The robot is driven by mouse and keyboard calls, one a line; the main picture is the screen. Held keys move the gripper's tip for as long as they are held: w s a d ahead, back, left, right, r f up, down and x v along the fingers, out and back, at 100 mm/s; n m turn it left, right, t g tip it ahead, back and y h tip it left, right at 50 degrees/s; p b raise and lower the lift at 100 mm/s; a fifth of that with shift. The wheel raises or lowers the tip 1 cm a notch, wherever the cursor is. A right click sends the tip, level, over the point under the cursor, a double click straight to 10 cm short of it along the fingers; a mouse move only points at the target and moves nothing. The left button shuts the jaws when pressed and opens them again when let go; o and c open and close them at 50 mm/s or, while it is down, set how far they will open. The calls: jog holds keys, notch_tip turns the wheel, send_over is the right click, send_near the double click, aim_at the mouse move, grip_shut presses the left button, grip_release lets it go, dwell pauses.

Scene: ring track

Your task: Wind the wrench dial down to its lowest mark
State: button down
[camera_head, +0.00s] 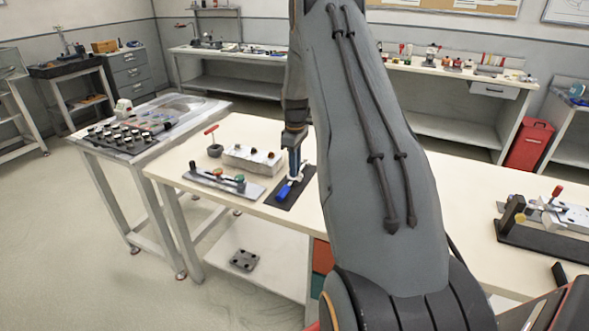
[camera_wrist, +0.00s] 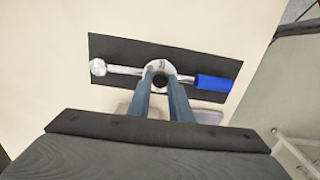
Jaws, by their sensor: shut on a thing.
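The wrench (camera_wrist: 212,83) lies on a dark mat (camera_wrist: 110,48) on the cream table, with a blue handle and a silver shaft that ends in a round head at the left in the wrist view. The round silver dial (camera_wrist: 160,67) with a dark centre sits at mid-shaft. My gripper (camera_wrist: 161,80) is shut on the dial, one finger at each side of it. In the head view my gripper (camera_head: 294,160) points down over the mat, and the blue handle (camera_head: 284,191) shows at the front. The dial's marks are too small to read.
On the table left of the mat are a grey plate with knobs (camera_head: 222,182), a pale block (camera_head: 253,159) and a red-handled tool (camera_head: 213,142). A clamp fixture (camera_head: 550,215) stands at the right. The table's front edge is close to the mat.

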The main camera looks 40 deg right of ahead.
jog(key=n, duration=0.4)
jog(key=shift+n, duration=0.3)
jog(key=shift+n+b, duration=0.35)
jog(key=shift+n, duration=1.55)
jog(key=c, duration=1.6)
grip_release()
jog(key=shift+r, duration=0.1)
notch_tip(320, 180, up, 8)
jog(key=shift+f+b, duration=0.15)
jog(key=shift+b, duration=0.9)
